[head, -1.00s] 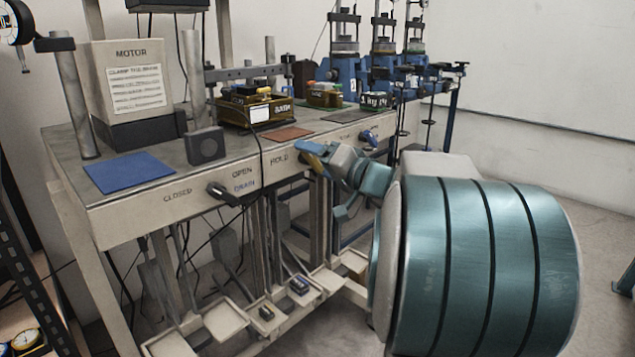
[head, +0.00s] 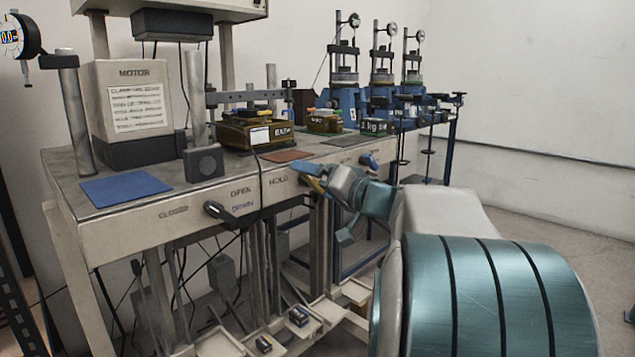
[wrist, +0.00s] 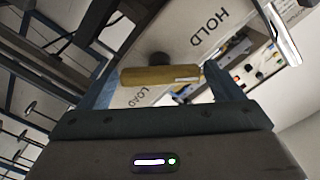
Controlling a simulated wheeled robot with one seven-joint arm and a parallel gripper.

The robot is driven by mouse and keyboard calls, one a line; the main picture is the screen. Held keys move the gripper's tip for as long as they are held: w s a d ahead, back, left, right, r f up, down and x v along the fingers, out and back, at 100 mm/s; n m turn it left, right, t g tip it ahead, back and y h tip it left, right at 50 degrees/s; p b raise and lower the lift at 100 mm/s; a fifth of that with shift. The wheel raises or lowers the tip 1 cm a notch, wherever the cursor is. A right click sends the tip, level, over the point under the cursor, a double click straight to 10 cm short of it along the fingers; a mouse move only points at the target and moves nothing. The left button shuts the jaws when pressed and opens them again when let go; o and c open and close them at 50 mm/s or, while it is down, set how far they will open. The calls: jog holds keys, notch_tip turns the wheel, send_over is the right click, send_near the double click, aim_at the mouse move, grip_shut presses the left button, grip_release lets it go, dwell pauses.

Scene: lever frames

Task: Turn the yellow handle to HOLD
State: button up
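The yellow handle (wrist: 160,76) lies across the picture in the wrist view, on a dark round hub at the bench's front panel. The label HOLD (wrist: 210,32) is above and right of it, and LOAD (wrist: 133,97) shows partly below it. My gripper (wrist: 160,82) is open, with one blue finger on each side of the handle's ends; whether either finger touches it I cannot tell. In the head view my gripper (head: 311,175) is at the front panel, right of the HOLD label (head: 278,181), and mostly hides the yellow handle (head: 314,185).
A black handle (head: 219,212) sticks out left of my gripper, between CLOSED and OPEN/DRAIN. The bench (head: 130,222) carries a MOTOR box (head: 131,95) and weight boxes. Trays (head: 325,309) hang below. Open floor lies right.

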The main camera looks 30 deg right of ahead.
jog(key=shift+s, duration=0.1)
jog(key=p+v, duration=0.2)
jog(key=v, duration=1.1)
jog(key=shift+s, duration=0.3)
jog(key=shift+r+p, duration=0.1)
jog(key=shift+p, duration=0.2)
jog(key=s+a+r+n+g+y+p, duration=0.1)
jog(key=s+a+r+n+g+p, duration=0.15)
jog(key=a+g+p, duration=1.1)
jog(key=s+a+r+n+h+p, duration=0.2)
jog(key=s+a+r+h+p, duration=0.5)
jog(key=p, duration=1.5)
jog(key=shift+s+r+g, duration=0.35)
jog(key=shift+s+r, duration=0.7)
jog(key=shift+s, duration=0.1)
